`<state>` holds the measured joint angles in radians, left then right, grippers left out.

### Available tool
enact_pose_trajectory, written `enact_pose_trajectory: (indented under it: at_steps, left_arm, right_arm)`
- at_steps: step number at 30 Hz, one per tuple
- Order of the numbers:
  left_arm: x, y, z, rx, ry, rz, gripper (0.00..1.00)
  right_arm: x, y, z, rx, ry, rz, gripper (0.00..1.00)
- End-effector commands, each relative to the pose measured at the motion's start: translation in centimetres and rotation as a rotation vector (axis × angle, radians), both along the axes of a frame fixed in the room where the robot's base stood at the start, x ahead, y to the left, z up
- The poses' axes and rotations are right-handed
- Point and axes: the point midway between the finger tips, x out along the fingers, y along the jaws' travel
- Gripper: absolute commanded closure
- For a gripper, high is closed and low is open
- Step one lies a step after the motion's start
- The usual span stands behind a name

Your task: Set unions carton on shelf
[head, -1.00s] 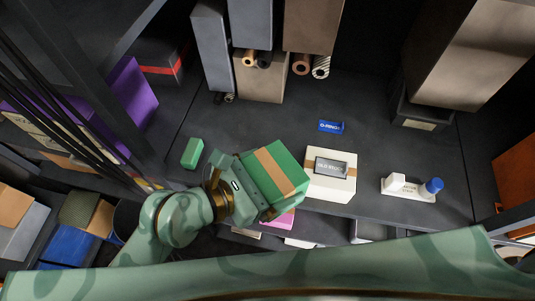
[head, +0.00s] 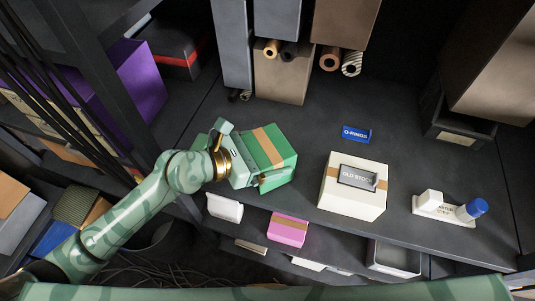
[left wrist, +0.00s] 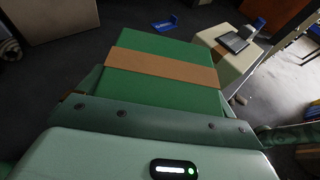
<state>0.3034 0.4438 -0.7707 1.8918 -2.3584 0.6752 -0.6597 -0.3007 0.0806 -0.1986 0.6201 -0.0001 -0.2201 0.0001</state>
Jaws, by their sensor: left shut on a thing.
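A green carton with a brown tape band (head: 276,143) is in my left gripper (head: 243,160), whose fingers are shut on its sides. The carton is over the dark shelf (head: 300,118), left of a white carton, near the shelf's front edge. I cannot tell if its base touches the shelf. In the left wrist view the carton (left wrist: 155,95) fills the middle, just beyond the gripper body. No name is readable on it. My right gripper is not in view.
The white carton (head: 340,203) bears an "OLD STOCK" plate. A blue O-RINGS label (head: 356,134) lies behind it. A white holder with a blue cap (head: 447,210) stands to the right. Tall boxes (head: 282,75) stand at the back. A pink box (head: 288,229) sits on a lower level.

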Motion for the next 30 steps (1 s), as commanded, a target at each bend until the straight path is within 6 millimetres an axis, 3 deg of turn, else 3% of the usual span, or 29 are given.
enact_pose_trajectory:
  at_steps: [11, 12, 21, 26, 30]
  left_arm:
    - [0.0, 0.0, -0.7, -0.002, -0.004, 0.001, 0.41]
    - [0.0, 0.0, -0.7, -0.002, -0.003, 0.000, 0.01]
    - [0.0, 0.0, -0.3, 0.000, -0.004, 0.001, 0.00]
    - [-1.1, 2.2, 0.5, 0.002, -0.004, 0.001, 0.00]
    - [-2.6, 5.1, 1.6, 0.004, -0.003, 0.000, 0.00]
  right_arm:
    - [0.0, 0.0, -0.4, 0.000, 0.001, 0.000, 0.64]
    - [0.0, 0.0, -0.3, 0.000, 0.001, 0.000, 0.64]
    - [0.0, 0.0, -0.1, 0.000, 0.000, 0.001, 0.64]
    - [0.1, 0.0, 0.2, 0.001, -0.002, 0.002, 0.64]
    - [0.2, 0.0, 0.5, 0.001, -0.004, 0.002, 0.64]
